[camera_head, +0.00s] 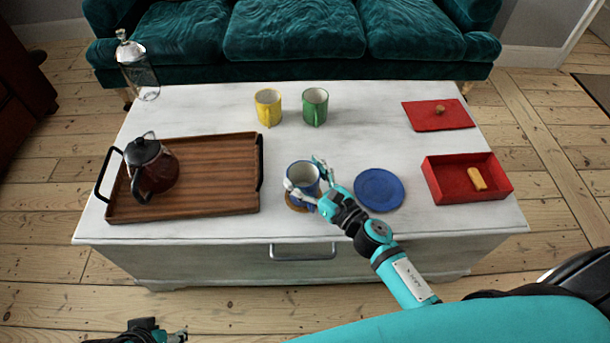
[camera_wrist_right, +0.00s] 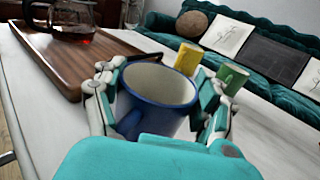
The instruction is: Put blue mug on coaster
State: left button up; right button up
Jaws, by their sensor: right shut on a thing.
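The blue mug (camera_head: 303,176) has a pale inside and stands upright, over or on the brown round coaster (camera_head: 297,204) near the table's front edge. Only part of the coaster's rim shows, so I cannot tell whether the mug touches it. My right gripper (camera_head: 305,180) is shut around the mug, with a finger on each side. The right wrist view shows the mug (camera_wrist_right: 155,95) between the fingers, its handle toward the wrist. My left gripper (camera_head: 160,335) is low at the bottom edge, away from the table, and its fingers are too small to read.
A wooden tray (camera_head: 225,185) with a dark teapot (camera_head: 152,170) stands at left. A blue plate (camera_head: 379,190) and a red box (camera_head: 435,185) are at right. Yellow (camera_head: 268,107) and green (camera_head: 315,106) mugs stand behind. The red lid (camera_head: 425,117) lies back right.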

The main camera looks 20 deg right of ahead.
jog(key=shift+f, duration=0.2)
jog(key=o, duration=1.7)
jog(key=shift+o, duration=0.2)
